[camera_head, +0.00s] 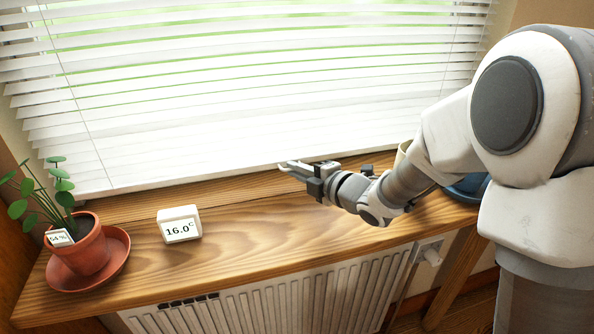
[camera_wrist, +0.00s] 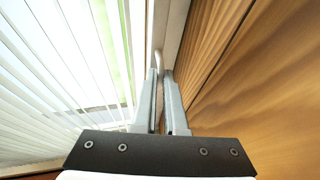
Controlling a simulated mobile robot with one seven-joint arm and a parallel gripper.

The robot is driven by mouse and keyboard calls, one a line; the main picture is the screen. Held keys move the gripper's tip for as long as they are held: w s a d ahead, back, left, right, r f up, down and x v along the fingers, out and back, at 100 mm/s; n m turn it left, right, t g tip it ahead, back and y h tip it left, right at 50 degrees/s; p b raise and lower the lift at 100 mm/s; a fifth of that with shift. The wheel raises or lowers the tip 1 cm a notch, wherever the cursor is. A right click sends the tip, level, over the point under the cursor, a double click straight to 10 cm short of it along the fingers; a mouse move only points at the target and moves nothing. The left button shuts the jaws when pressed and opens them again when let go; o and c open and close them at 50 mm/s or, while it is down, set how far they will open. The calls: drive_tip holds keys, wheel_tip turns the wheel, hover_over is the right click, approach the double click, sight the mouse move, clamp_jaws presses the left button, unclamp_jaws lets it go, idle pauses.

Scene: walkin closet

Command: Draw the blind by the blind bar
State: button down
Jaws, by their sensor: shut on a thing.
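The white slatted blind (camera_head: 250,90) hangs over the window, lowered close to the wooden sill. Its slats are tilted, with thin green gaps between the upper ones. The white blind bar (camera_head: 190,176) runs along the blind's lower edge, just above the back of the sill. My gripper (camera_head: 287,167) reaches from the right to the middle of this bar. In the wrist view, my gripper (camera_wrist: 160,95) has its two fingers close together, shut on the bar, with the slats at left and wood at right. The fingers hide the gripped part of the bar.
A potted plant (camera_head: 85,250) stands on a saucer at the sill's left end. A small white display (camera_head: 180,224) stands to its right. A blue object (camera_head: 467,188) is partly hidden behind my arm. A radiator (camera_head: 270,303) is below the wooden sill (camera_head: 260,236).

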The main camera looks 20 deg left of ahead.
drive_tip(key=shift+f+b, duration=1.35)
drive_tip(key=shift+b, duration=0.05)
drive_tip(key=shift+r, duration=0.1)
drive_tip(key=c, duration=1)
unclamp_jaws()
drive_tip(key=shift+o, duration=0.2)
drive_tip(key=p+v, duration=0.2)
drive_tip(key=v, duration=1.5)
drive_tip(key=shift+s+d+r, duration=0.1)
drive_tip(key=shift+s+d, duration=0.05)
